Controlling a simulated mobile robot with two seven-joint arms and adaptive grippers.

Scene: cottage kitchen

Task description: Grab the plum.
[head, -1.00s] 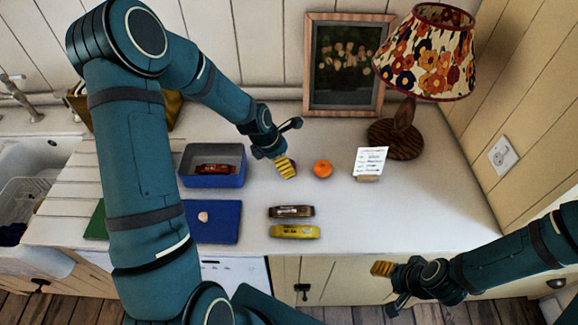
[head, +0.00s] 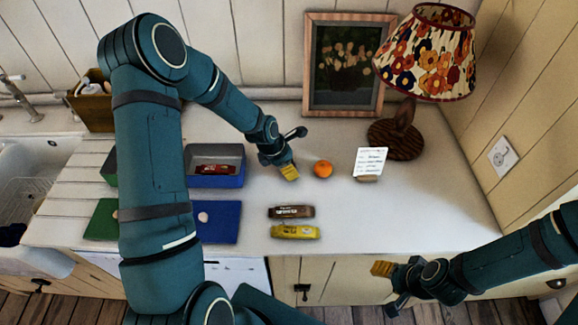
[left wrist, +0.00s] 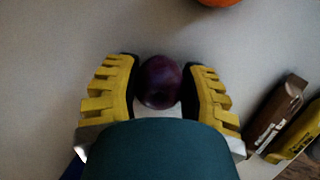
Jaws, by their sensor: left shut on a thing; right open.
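The plum (left wrist: 159,82) is round and dark purple. In the left wrist view it sits between the two yellow pads of my left gripper (left wrist: 160,88), which is shut on it. In the head view my left gripper (head: 289,172) is low over the counter, left of the orange, and hides the plum. I cannot tell whether the plum touches the counter. My right gripper (head: 384,285) is open and empty, in front of the counter's front edge.
An orange (head: 323,169) sits just right of my left gripper. A brown bar (head: 291,212) and a yellow bar (head: 295,232) lie nearer the front. A blue box (head: 216,180) with a red bar stands left. A card (head: 370,161) and lamp (head: 398,139) stand right.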

